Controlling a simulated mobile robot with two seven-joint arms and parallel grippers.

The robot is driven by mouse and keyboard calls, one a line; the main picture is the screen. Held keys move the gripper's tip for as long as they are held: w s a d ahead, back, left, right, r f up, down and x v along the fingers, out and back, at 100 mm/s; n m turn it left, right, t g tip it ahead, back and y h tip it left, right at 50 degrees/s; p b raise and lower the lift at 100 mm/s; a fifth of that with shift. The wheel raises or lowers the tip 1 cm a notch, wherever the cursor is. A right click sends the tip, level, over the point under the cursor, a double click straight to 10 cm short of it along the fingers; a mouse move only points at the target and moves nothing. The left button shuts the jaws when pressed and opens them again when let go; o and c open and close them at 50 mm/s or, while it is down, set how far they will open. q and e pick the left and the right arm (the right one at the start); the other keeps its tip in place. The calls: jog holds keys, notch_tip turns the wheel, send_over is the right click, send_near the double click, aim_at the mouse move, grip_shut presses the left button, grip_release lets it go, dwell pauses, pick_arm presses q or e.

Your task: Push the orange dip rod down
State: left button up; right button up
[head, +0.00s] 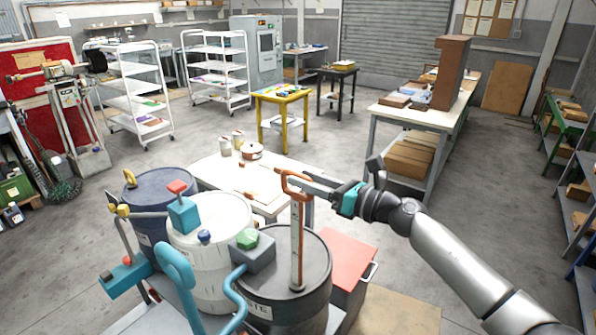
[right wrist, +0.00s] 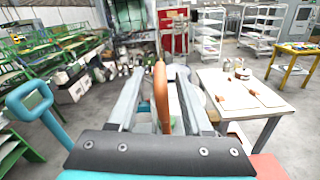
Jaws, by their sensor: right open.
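The orange dip rod (head: 297,240) stands upright out of the lid of the dark drum (head: 318,262) in the head view. It has a pale, worn shaft and an orange loop handle on top. My right gripper (head: 303,182) comes from the right at the height of this handle. In the right wrist view the orange handle (right wrist: 160,95) shows between the two open fingers of the gripper (right wrist: 161,72). I cannot tell whether either finger touches it. My left gripper is not in view.
A pale table (head: 215,175) with small cans is behind. Open floor lies beyond.

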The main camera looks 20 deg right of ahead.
jog(key=shift+x, duration=1.25)
jog(key=shift+c, duration=0.2)
grip_shut()
dwell(0.4)
